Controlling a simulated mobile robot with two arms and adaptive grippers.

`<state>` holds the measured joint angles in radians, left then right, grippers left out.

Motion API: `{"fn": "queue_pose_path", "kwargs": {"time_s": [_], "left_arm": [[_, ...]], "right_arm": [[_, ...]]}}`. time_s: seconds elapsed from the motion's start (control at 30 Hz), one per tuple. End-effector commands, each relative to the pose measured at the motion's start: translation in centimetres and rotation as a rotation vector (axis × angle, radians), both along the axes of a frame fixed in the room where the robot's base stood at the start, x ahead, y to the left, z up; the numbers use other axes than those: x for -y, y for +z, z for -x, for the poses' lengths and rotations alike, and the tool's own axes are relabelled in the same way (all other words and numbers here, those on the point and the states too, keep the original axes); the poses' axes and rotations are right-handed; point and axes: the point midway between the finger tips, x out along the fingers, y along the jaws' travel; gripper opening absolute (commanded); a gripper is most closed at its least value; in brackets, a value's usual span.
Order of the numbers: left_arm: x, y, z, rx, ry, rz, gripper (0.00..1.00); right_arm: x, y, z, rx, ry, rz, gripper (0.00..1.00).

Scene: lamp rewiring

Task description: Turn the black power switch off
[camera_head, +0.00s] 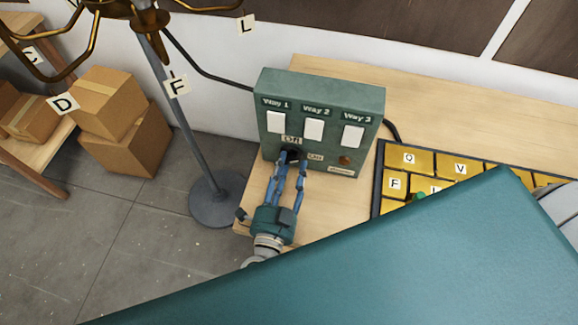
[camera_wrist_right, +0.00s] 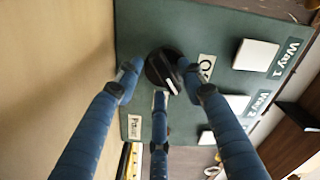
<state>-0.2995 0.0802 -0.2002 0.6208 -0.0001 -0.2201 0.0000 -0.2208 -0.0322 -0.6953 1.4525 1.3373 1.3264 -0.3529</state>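The black power switch (camera_wrist_right: 160,66) is a round knob on the front of a green box (camera_head: 262,110). In the right wrist view a pale mark on it points down and slightly right. The "Off" label (camera_head: 292,139) is above the knob in the head view; the "On" label (camera_head: 316,157) is to its right. My right gripper (camera_head: 292,164) has its blue fingers spread around the knob. In the wrist view its three fingertips (camera_wrist_right: 162,82) stand around the knob, apparently with small gaps. Actual contact is unclear. My left gripper is not in view.
The box has white switches (camera_head: 313,129) labelled Way 1, Way 2 and Way 3, on a wooden table (camera_head: 440,110). A tray of yellow lettered compartments (camera_head: 378,170) is to the right. A lamp stand (camera_head: 185,125) and cardboard boxes (camera_head: 125,140) are to the left.

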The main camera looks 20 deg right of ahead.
Motion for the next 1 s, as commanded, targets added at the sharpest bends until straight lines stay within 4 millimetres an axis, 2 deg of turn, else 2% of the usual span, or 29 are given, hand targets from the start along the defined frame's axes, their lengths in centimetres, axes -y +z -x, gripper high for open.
{"fn": "queue_pose_path", "kwargs": {"time_s": [0.3,0.7,1.0], "left_arm": [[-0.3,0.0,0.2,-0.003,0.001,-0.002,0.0],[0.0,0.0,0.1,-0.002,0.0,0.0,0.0],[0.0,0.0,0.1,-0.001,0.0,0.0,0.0]], "right_arm": [[-0.2,0.1,0.2,0.003,0.0,0.0,0.42],[-3.5,0.0,5.1,-0.001,0.0,-0.002,0.42],[-4.2,0.1,6.2,0.003,0.0,0.0,0.42]]}}
